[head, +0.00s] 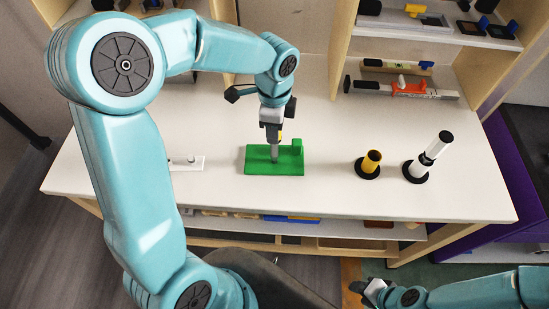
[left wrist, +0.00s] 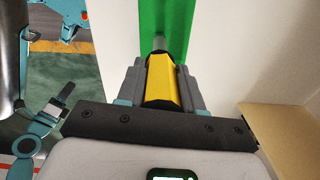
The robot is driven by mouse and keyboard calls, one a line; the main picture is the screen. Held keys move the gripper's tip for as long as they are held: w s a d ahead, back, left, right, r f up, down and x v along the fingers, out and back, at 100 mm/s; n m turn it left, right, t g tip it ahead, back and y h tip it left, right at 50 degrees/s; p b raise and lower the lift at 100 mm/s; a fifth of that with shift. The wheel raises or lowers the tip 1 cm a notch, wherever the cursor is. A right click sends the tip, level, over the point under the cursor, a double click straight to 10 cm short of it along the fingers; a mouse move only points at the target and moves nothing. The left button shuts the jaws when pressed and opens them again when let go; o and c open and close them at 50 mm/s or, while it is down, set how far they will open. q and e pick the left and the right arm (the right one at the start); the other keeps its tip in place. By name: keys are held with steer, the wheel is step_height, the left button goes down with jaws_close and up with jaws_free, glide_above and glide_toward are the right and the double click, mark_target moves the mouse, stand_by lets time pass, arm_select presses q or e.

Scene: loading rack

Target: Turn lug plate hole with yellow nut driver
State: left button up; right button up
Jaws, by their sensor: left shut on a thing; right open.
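My left gripper (head: 271,124) is shut on the yellow nut driver, whose yellow handle (left wrist: 161,80) shows between the fingers in the left wrist view. The driver's grey shaft (head: 274,152) points down at the green lug plate (head: 258,168) on the white table. The tip meets the plate near its middle in the head view; whether it sits in a hole I cannot tell. The green plate (left wrist: 168,20) also shows beyond the shaft in the left wrist view. My right gripper (head: 368,289) is open and empty, low in front of the table.
A yellow cylinder in a black holder (head: 371,160) and a black-and-white tool in another holder (head: 430,155) stand to the right. A white plate with a small knob (head: 187,162) lies left of the green plate. The table's right front (head: 450,205) is clear.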

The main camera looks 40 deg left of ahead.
arm_select(q)
steer(key=shift+m, duration=0.7)
steer(key=m+p, duration=0.1)
steer(key=m, duration=0.1)
steer(key=shift+r+m+p, duration=0.2)
steer(key=shift+m+p, duration=0.1)
steer(key=shift+m, duration=0.7)
steer(key=shift+f+m, duration=0.2)
steer(key=shift+m, duration=0.2)
